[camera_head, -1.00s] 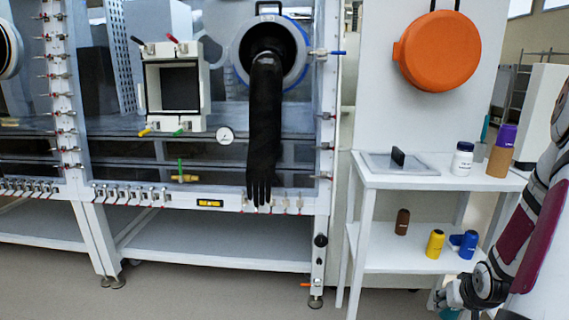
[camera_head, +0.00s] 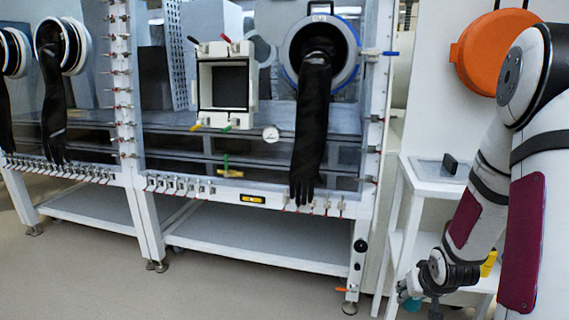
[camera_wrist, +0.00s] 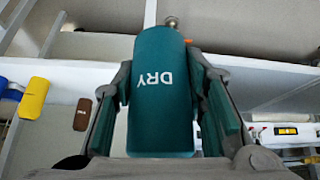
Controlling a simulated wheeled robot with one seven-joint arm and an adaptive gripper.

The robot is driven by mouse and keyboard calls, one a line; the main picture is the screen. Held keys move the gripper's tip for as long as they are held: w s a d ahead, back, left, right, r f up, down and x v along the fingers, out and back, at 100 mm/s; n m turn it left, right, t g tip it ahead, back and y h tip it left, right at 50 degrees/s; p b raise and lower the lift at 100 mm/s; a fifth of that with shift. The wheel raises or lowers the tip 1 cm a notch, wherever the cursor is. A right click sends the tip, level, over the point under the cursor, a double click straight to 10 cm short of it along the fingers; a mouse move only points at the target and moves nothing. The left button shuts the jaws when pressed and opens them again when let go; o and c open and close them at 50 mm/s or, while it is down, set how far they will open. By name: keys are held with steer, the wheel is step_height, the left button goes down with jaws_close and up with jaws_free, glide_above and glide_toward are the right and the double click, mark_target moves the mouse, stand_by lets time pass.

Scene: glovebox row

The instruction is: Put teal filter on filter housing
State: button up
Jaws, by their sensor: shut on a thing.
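The teal filter (camera_wrist: 160,90) is a teal cylinder with white "DRY" lettering. It lies between the two fingers of my gripper (camera_wrist: 165,100) in the wrist view, and the gripper is shut on it. In the head view a small teal patch (camera_head: 408,303) shows beside my gripper (camera_head: 420,293), low at the right, in front of the white shelf stand. A round metal fitting (camera_wrist: 171,22) shows just beyond the filter's far end. I cannot tell for sure which thing is the filter housing.
The glovebox front has a white square frame (camera_head: 227,85), a port with a hanging black glove (camera_head: 311,130) and a row of small valves. The white shelf stand (camera_head: 436,180) is right of it. A yellow bottle (camera_wrist: 33,98) and a brown bottle (camera_wrist: 82,114) show in the wrist view. The floor in front is clear.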

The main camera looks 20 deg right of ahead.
steer(key=w+a+r+n+y, duration=0.2)
steer(key=w+a+n, duration=0.15)
steer(key=a, duration=1.05)
steer(key=w+a+r+n+y, duration=0.15)
steer(key=w+a, duration=0.25)
steer(key=a, duration=1.1)
steer(key=s+r+p, duration=0.2)
steer(key=r+p, duration=1.1)
steer(key=r, duration=0.1)
steer(key=s+r+p, duration=0.3)
steer(key=r+p, duration=1.1)
steer(key=r, duration=0.1)
steer(key=s+f, duration=0.4)
steer(key=f, duration=0.1)
steer(key=shift+s+d+f+t, duration=0.2)
steer(key=shift+s+f+t, duration=0.15)
steer(key=shift+f+t, duration=0.05)
